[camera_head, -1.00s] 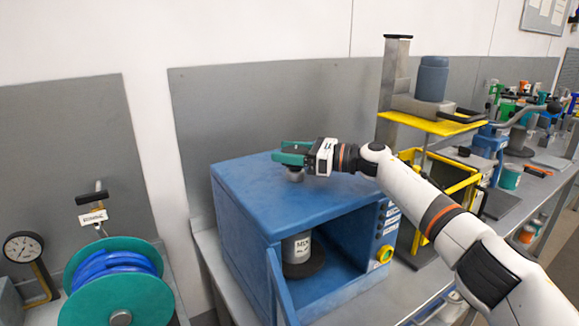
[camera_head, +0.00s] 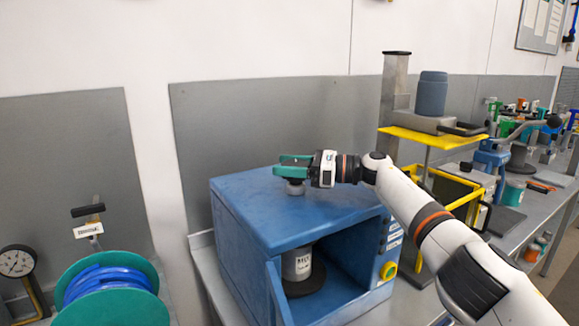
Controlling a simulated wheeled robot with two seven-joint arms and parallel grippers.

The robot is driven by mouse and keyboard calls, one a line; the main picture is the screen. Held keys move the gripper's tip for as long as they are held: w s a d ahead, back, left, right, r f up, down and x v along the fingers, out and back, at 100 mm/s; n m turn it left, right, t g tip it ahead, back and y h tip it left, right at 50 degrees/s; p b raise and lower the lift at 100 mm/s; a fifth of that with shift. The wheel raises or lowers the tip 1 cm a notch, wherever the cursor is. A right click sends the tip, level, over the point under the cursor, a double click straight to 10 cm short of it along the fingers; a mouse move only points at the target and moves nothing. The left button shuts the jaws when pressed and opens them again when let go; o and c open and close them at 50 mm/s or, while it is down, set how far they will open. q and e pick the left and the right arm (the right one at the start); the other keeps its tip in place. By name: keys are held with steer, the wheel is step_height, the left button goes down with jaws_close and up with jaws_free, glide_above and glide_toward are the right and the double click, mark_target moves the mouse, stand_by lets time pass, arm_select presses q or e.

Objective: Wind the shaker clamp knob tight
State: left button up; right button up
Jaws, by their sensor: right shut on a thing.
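The shaker is a blue box (camera_head: 245,215) on the bench with an open front. A grey can (camera_head: 297,262) with a label stands inside it on a dark round plate (camera_head: 308,284). The clamp knob (camera_head: 296,187) is a small grey knob on top of the box. My right gripper (camera_head: 282,165), with green fingers, lies level over the box top and is shut on the knob. The fingers hide the knob's upper part. My left gripper is not in view.
A yellow-framed stand (camera_head: 432,137) with a dark blue container (camera_head: 431,93) is behind to the right. A green reel with blue hose (camera_head: 108,292) and a dial gauge (camera_head: 16,262) are at left. A yellow-ringed button (camera_head: 388,271) is on the box front.

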steer(key=o, duration=1)
steer(key=shift+c, duration=0.2)
steer(key=shift+d, duration=0.25)
steer(key=b+v, duration=0.3)
steer(key=v, duration=0.7)
steer(key=shift+s+d+b, duration=0.1)
steer(key=shift+d+b, duration=0.05)
steer(key=shift+b, duration=0.25)
steer(key=shift+s+d, duration=0.15)
steer(key=shift+d, duration=0.4)
